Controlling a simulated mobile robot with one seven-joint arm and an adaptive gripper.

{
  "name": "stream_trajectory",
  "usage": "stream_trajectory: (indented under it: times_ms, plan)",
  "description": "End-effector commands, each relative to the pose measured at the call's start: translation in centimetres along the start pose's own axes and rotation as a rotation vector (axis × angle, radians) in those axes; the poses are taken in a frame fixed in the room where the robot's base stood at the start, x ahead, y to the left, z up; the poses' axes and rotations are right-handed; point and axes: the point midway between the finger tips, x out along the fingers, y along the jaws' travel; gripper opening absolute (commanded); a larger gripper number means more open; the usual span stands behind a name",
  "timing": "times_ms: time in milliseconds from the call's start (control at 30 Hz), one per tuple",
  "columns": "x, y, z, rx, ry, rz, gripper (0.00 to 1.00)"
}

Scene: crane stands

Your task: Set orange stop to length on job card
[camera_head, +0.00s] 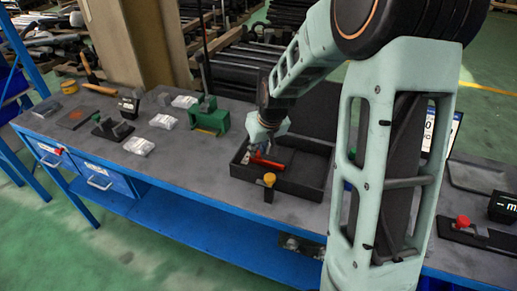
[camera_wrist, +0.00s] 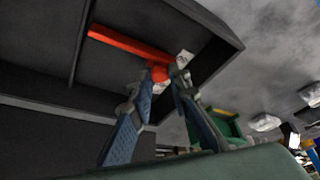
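A red-orange bar (camera_head: 265,161) lies in a black partitioned tray (camera_head: 308,190) on the bench. In the wrist view the bar (camera_wrist: 125,46) has a round red end (camera_wrist: 158,74) and a small white tag beside it. My gripper (camera_wrist: 156,90) is over the tray, its fingers apart, with the round end just beyond the tips. A rail at the bench's right carries a red knob (camera_head: 463,220). A yellow-orange knob (camera_head: 269,180) stands at the tray's front. I cannot tell which piece is the orange stop. A white card (camera_head: 442,128) with print is partly hidden by my arm.
Left of the tray are a green block (camera_head: 209,117), white packets (camera_head: 139,146) and black fixtures (camera_head: 113,128). A hammer (camera_head: 91,78) lies farther left. A black box with white marking (camera_head: 502,206) stands at the right. Bench surface left of the tray's front is clear.

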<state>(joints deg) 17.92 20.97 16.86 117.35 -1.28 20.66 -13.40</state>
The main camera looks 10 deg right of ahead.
Motion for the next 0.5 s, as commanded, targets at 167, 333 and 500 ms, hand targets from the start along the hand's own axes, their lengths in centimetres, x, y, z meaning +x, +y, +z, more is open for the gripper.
stream_trajectory:
  times_ms: [167,333,500]
  plan:
    - [-0.02,0.01,0.00,0.000,0.000,0.000,0.00]
    - [-0.02,0.01,0.00,0.000,0.000,0.000,0.00]
    - [0.29,0.61,-0.52,0.002,0.000,0.000,0.00]
